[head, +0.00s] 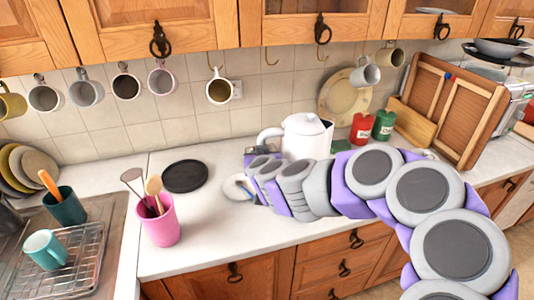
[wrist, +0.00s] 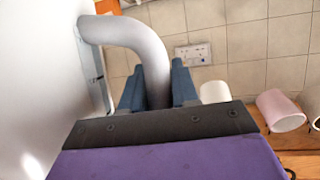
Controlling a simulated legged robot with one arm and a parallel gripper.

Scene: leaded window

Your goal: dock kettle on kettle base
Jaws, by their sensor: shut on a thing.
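The white kettle (head: 307,138) is upright at the back of the counter, right of the middle. My arm hides its bottom, so I cannot tell whether it touches the counter. Its curved handle (head: 268,134) points left. In the wrist view, the handle (wrist: 150,45) passes between the blue fingers of my gripper (wrist: 156,88), which is shut on it, and the kettle body (wrist: 45,70) fills the left side. A flat black disc, which looks like the kettle base (head: 186,176), lies empty on the counter left of the kettle.
A pink utensil pot (head: 161,222) stands in front of the black disc. A pale round piece (head: 238,188) lies beside my arm. Several mugs (head: 219,90) hang above. Red (head: 361,129) and green (head: 384,124) canisters stand right of the kettle. Counter between disc and kettle is mostly clear.

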